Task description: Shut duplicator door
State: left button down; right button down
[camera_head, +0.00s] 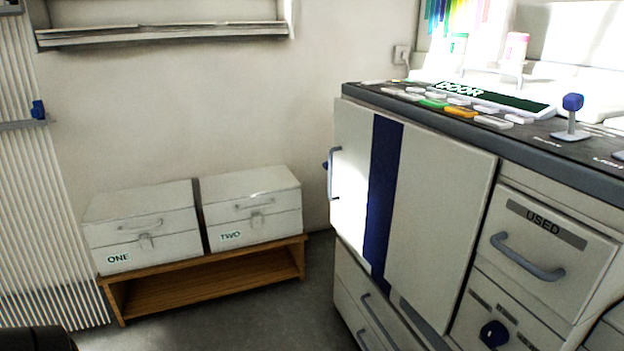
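The duplicator is the large grey-white machine at the right, with a dark top edge (480,144). Its door (435,210) is a pale front panel with a vertical dark blue stripe (384,195). A grey bar handle (334,172) is at the door's left edge, with a small blue piece beside it. A dark gap runs down the door's right side; I cannot tell whether the door is fully shut or ajar. A green display (490,97) on top reads "DOOR". Neither of my grippers is in view.
Drawers with handles sit below the door, and a "USED" drawer (577,286) is at its right. A blue-knobbed lever (572,103) stands on top. Boxes ONE (140,225) and TWO (250,208) rest on a wooden bench (200,294). Grey floor shows between bench and machine.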

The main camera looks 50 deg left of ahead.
aim_at(411, 200)
jog(key=k, duration=1.05)
jog(key=u, duration=1.2)
jog(key=i, duration=1.55)
jog(key=z, duration=0.45)
